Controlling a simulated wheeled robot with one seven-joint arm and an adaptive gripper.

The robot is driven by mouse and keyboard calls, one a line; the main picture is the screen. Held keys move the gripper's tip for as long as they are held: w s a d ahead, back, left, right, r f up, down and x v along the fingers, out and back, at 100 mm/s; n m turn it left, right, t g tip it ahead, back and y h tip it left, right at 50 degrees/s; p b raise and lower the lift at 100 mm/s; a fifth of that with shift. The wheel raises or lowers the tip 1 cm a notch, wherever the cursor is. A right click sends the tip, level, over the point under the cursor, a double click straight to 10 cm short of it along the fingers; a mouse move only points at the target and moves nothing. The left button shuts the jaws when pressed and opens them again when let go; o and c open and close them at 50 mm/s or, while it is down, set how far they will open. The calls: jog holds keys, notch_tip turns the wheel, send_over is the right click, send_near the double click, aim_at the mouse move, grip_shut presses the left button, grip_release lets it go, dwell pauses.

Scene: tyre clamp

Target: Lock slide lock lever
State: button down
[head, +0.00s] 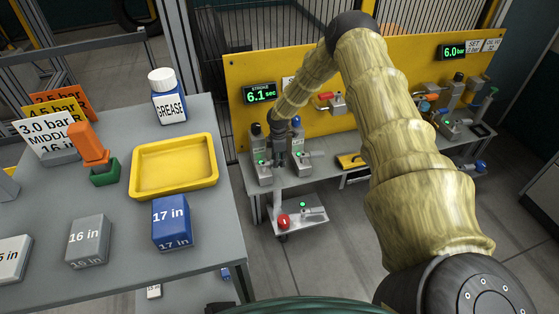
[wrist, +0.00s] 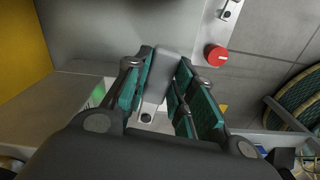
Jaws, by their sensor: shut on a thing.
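My gripper (head: 280,158) reaches down at the left end of the far yellow-backed bench in the head view, between two small grey fixtures. In the wrist view my gripper (wrist: 160,98) has its teal-padded fingers on both sides of a grey bar (wrist: 153,85) and is shut on it. The bar looks like the slide lock lever. A dark round hole or pin shows at its lower end. In the head view the fingers and arm mostly hide the lever. Its exact angle and lock position cannot be told.
The left fixture (head: 263,172) has a black knob, the right fixture (head: 301,166) a blue one. A red button (head: 283,221) sits on a low shelf, and the same button shows in the wrist view (wrist: 216,55). A grey table (head: 120,262) with a yellow tray (head: 205,184) stands left.

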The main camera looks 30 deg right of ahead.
jog(key=c, duration=1.2)
grip_release()
notch_tip(320, 180, up, 12)
